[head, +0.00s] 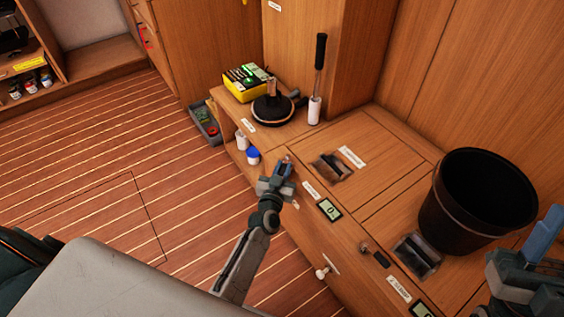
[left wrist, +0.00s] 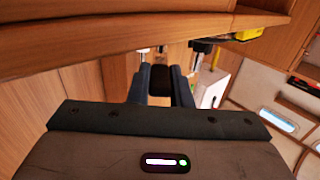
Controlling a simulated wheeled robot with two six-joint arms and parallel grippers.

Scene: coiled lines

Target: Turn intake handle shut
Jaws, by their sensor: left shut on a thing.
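My left gripper (head: 284,166) reaches the front edge of the wooden counter, below a small white label too small to read. It is shut on a small dark thing (left wrist: 172,82) that shows between the fingers in the left wrist view; I take this to be the intake handle. The fingers and arm hide most of it, so its angle cannot be told. My right gripper (head: 543,238) is at the lower right, beside the black bucket; its fingers overlap, so its opening cannot be told.
The black bucket (head: 484,197) stands on the counter at right. A white-knobbed lever (head: 322,272) and a brown knob (head: 365,247) are along the front. Small displays (head: 329,209) sit near the edge. A yellow box (head: 246,81) and a black coil (head: 272,108) lie behind.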

